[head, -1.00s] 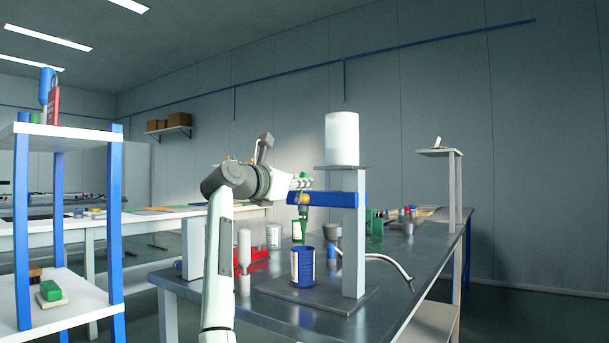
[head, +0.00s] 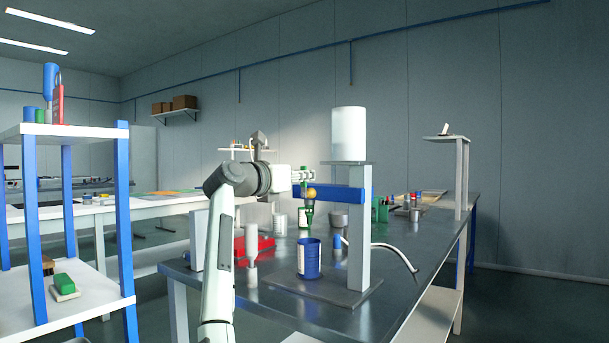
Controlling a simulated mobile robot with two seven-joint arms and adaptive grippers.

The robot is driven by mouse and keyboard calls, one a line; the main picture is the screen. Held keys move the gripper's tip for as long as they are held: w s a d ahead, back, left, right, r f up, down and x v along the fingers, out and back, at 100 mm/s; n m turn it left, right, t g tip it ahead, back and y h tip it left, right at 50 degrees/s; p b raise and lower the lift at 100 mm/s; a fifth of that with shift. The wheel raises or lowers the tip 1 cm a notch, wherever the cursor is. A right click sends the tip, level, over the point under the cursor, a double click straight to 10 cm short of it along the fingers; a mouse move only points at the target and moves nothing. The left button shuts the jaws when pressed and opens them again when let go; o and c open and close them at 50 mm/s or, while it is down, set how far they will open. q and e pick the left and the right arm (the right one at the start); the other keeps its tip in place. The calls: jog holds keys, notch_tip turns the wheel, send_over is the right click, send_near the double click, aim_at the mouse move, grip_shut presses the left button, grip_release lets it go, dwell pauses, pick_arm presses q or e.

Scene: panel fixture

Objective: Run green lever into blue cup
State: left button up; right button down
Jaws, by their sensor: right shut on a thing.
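A dispenser stand has a white tank (head: 349,134) on top and a blue horizontal arm (head: 340,193). A green lever (head: 304,172) and a yellow-brown round part (head: 310,193) show at the left end of that arm. My right gripper (head: 304,179) is shut on the green lever and hides part of it. A green piece (head: 308,209) hangs below the round part. The blue cup (head: 311,259), with a white label, stands upright on the stand's dark base, below that end. The inside of the cup cannot be made out. My left gripper is not in view.
A grey post (head: 359,240) rises from the dark base plate (head: 340,297). A curved pale hose (head: 395,252) lies to the right. A red box (head: 262,245) and a pale bottle (head: 251,243) stand left of the cup. The front right of the table is clear.

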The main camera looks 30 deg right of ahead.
jog(key=c, duration=1.5)
grip_release()
jog(key=shift+c, duration=0.2)
jog(key=shift+a, duration=0.1)
jog(key=v, duration=1.2)
jog(key=shift+s+f, duration=0.1)
jog(key=shift+f, duration=0.05)
